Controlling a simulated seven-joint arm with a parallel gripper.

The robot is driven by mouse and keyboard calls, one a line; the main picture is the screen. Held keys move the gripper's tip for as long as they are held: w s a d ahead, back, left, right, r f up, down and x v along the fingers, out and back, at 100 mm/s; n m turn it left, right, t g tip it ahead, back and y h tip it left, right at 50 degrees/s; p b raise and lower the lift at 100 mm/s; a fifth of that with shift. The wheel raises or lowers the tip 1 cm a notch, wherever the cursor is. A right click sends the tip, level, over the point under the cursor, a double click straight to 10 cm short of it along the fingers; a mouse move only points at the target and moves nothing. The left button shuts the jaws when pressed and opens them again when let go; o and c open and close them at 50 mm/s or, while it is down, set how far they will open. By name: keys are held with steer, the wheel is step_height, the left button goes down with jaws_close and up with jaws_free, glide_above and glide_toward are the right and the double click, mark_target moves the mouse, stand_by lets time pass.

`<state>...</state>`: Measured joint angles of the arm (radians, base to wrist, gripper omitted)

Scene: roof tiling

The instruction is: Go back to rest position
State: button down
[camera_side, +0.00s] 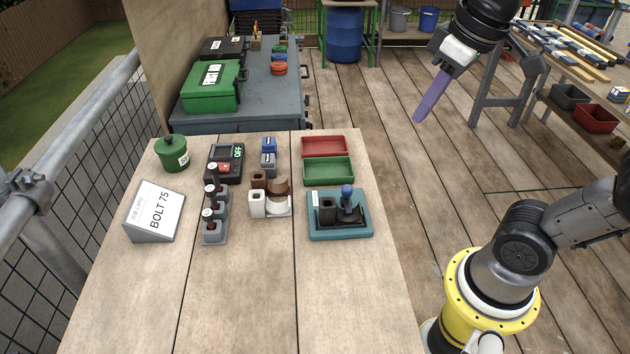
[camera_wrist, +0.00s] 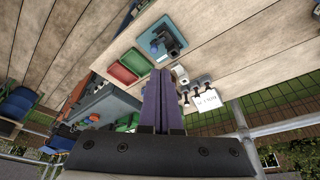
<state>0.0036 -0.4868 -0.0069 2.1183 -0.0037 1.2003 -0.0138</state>
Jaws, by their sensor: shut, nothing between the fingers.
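My gripper (camera_side: 418,117) is at the upper right of the side view, held in the air to the right of the wooden table (camera_side: 335,290), clear of everything on it. Its long purple fingers point down and slightly left. In the wrist view the two purple fingers (camera_wrist: 162,75) lie side by side with no object between them. The gripper is shut and empty.
On the table stand a red tray (camera_side: 325,146), a green tray (camera_side: 343,182), a teal fixture (camera_side: 355,235), a sign reading BOLT 75 (camera_side: 155,212), a green pot (camera_side: 172,155) and several small holders. A blue barrel (camera_side: 345,35) stands behind. The table's front is bare.

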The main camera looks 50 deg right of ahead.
steer(key=s+f+t, duration=0.2)
steer(key=s+f, duration=0.2)
steer(key=f, duration=0.3)
steer(key=shift+s, duration=0.4)
steer(key=shift+a, duration=0.1)
